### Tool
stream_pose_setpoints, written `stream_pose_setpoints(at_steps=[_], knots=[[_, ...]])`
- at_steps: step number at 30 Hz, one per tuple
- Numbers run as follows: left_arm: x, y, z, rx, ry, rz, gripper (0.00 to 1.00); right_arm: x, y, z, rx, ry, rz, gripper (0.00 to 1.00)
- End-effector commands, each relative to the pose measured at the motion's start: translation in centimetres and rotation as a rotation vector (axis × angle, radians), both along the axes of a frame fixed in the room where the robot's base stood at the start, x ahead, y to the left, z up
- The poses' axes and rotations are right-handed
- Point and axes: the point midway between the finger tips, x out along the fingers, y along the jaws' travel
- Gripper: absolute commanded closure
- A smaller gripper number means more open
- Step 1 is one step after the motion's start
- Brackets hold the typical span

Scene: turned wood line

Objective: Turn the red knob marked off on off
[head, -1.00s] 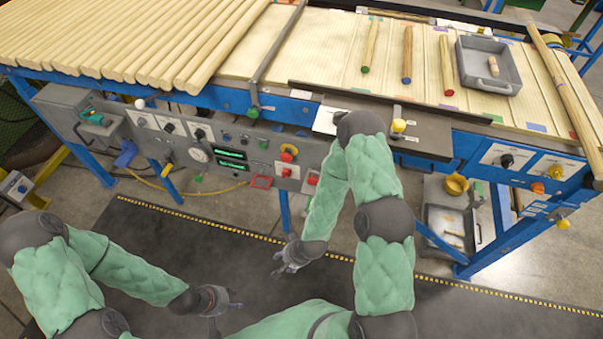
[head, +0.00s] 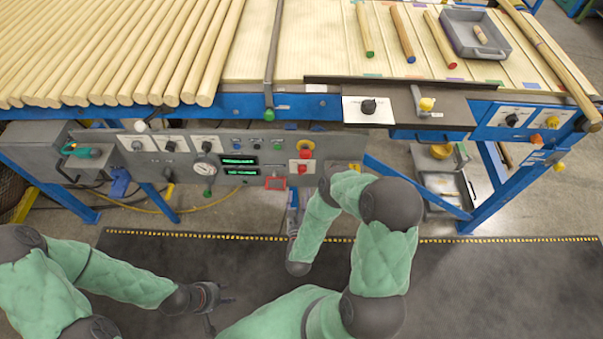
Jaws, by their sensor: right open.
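The red knob (head: 303,169) sits on a white plate on the front of the grey control panel, just below a red mushroom button (head: 305,152) on a yellow ring. Its marking is too small to read. My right gripper (head: 293,208) is open and empty, below the panel and a little below and left of the red knob, apart from it. The gripper is small and partly lost against a blue table leg. My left gripper (head: 219,311) is open and empty, low over the dark floor mat, far from the panel.
The grey panel (head: 230,143) also carries a gauge (head: 204,170), green displays (head: 240,160), several black knobs and a red frame (head: 275,183). Another black knob (head: 368,106) is on the table edge. A grey tray (head: 475,32) and wooden sticks lie above. The dark mat is clear.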

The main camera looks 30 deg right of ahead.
Motion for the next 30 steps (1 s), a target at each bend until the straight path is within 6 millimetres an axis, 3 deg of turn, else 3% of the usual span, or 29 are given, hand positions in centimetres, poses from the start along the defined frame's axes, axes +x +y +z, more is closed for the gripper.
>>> stream_pose_setpoints(at_steps=[5,18,30], knots=[[0.0,0.0,-0.5,0.000,-0.001,0.000,0.60,1.2,-0.9,0.1,0.004,-0.016,-0.006,0.42],[0.1,0.0,-2.3,0.000,-0.001,0.001,0.60,7.4,-4.6,-0.1,0.004,-0.012,-0.002,0.42],[0.1,0.0,-2.7,0.000,-0.001,0.001,0.60,9.1,-5.6,0.1,0.004,-0.010,-0.002,0.42]])
